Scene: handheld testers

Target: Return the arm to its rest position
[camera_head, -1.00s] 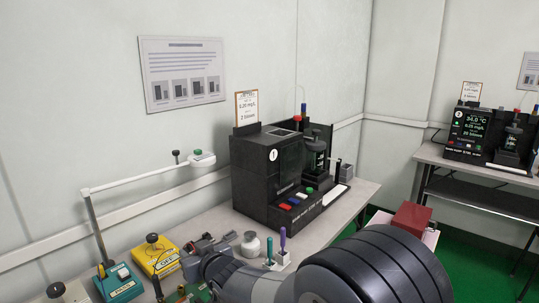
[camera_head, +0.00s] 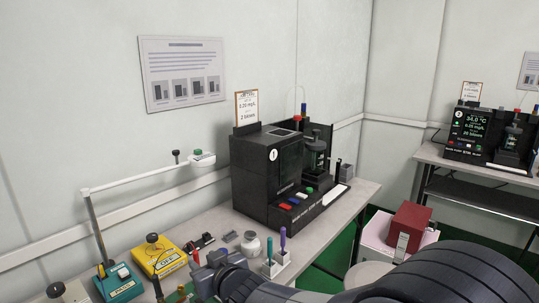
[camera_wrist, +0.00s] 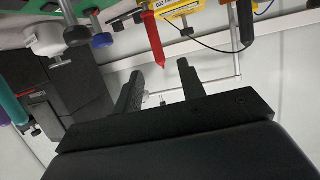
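My gripper shows in the wrist view (camera_wrist: 163,74) with its two black fingers apart and nothing between them. In the head view my arm reaches in from the lower right. Its grey wrist end is low over the front of the bench (camera_head: 345,205), near the yellow tester (camera_head: 160,262) and the pen holder (camera_head: 277,268). The fingers cannot be made out clearly in that view. In the wrist view a red probe (camera_wrist: 152,40) shows beyond the fingers, and I cannot tell how near it is.
A black machine marked 1 (camera_head: 262,185) stands on the bench. A teal tester (camera_head: 122,285), a small white jar (camera_head: 250,244) and a lamp-like arm (camera_head: 140,180) are near my wrist. A red box (camera_head: 408,228) is right of the bench. A second machine (camera_head: 468,135) stands farther right.

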